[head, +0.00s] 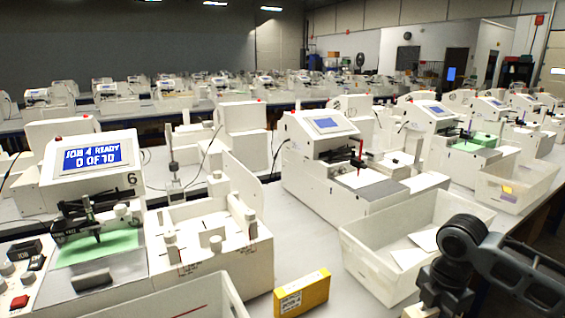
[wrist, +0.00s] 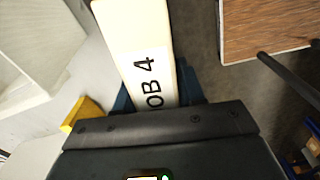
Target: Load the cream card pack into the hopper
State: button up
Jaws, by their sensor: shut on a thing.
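The cream card pack (wrist: 138,45), marked "JOB 4", is between the fingers of my gripper (wrist: 160,95) in the wrist view. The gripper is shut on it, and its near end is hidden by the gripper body. The pack does not show in the head view, where part of my arm is at the lower right. The white hopper (head: 205,240), with low walls and posts, stands at the left in the head view, beside the plotter (head: 92,190) numbered 6. The plotter's screen reads "JOB 4 READY 0 OF 10". My gripper is apart from the hopper.
A yellow box (head: 302,293) lies on the bench in front of the hopper. A white bin (head: 365,262) with cards stands between the hopper and my arm. Another white bin (head: 175,300) is at the front left. More plotters (head: 330,150) stand behind.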

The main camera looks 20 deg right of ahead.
jog(key=w+a+f+m, duration=0.2)
jog(key=a+m, duration=0.3)
jog(key=a, duration=0.3)
jog(key=w+a+f+m+b, duration=0.1)
jog(key=w+a+m, duration=0.3)
jog(key=a, duration=0.4)
jog(key=w+a+f+m, duration=0.3)
jog(key=a+m, duration=0.3)
jog(key=a, duration=0.2)
jog(key=shift+w+a+f+m, duration=0.25)
jog(key=shift+w+f+m, duration=0.05)
jog(key=shift+f+m, duration=0.1)
jog(key=shift+a+f+m, duration=0.2)
jog(key=shift+a+m, duration=0.3)
jog(key=shift+a, duration=0.15)
jog(key=shift+s, duration=0.1)
